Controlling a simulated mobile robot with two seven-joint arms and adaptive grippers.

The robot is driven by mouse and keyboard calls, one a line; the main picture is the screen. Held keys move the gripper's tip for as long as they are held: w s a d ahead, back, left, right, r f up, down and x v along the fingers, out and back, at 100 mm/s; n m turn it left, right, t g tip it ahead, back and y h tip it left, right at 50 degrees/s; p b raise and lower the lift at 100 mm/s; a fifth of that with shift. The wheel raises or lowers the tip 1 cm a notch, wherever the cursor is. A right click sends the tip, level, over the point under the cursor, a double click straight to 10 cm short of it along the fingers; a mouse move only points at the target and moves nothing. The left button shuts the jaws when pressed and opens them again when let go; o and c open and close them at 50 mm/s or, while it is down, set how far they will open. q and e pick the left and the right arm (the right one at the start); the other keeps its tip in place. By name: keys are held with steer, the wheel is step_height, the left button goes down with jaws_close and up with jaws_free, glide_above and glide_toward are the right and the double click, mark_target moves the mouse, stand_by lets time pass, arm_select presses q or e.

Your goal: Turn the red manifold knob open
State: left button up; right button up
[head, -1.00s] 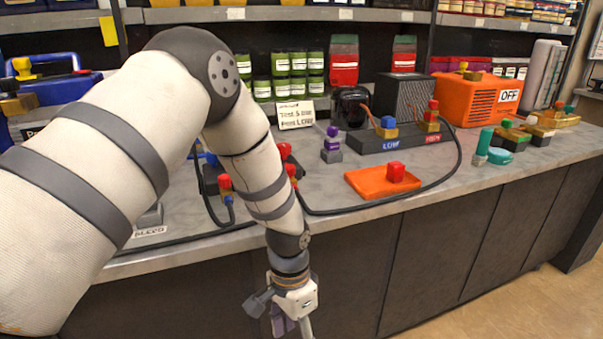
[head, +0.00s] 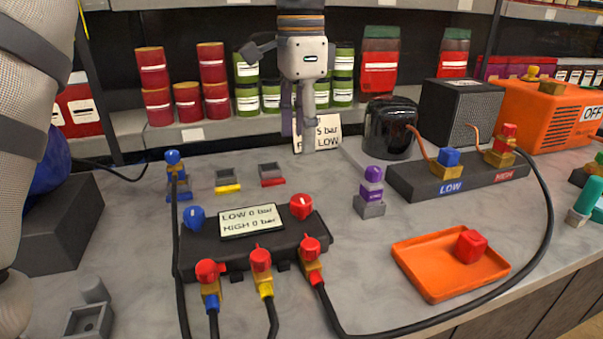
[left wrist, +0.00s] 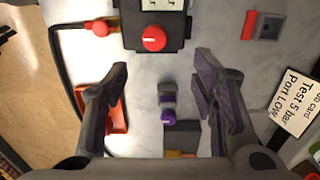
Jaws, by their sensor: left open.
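The manifold (head: 250,241) is a dark block on the bench with a LOW/HIGH bar display. Its red knob (head: 301,206) sits at the right back corner, and a blue knob (head: 195,217) at the left. My left gripper (head: 303,140) is open and empty, pointing down above the bench, behind the red knob in the head view. In the left wrist view the red knob (left wrist: 154,38) lies beyond the fingertips, apart from them, with my open left gripper (left wrist: 160,88) around empty space. My right gripper is out of view.
A purple-topped fitting (head: 371,190) stands right of the manifold. An orange tray (head: 430,280) holds a red cap (head: 471,246). Hoses run from the red-capped fittings along the manifold's front. A LOW/HIGH block (head: 455,180) and a test card (head: 327,132) stand behind.

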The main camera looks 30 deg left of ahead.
mark_target(301, 199)
arm_select(q)
steer(key=f, duration=1.1)
steer(key=shift+s+d+f, duration=0.3)
steer(key=shift+s+f, duration=0.1)
steer(key=c, duration=1.1)
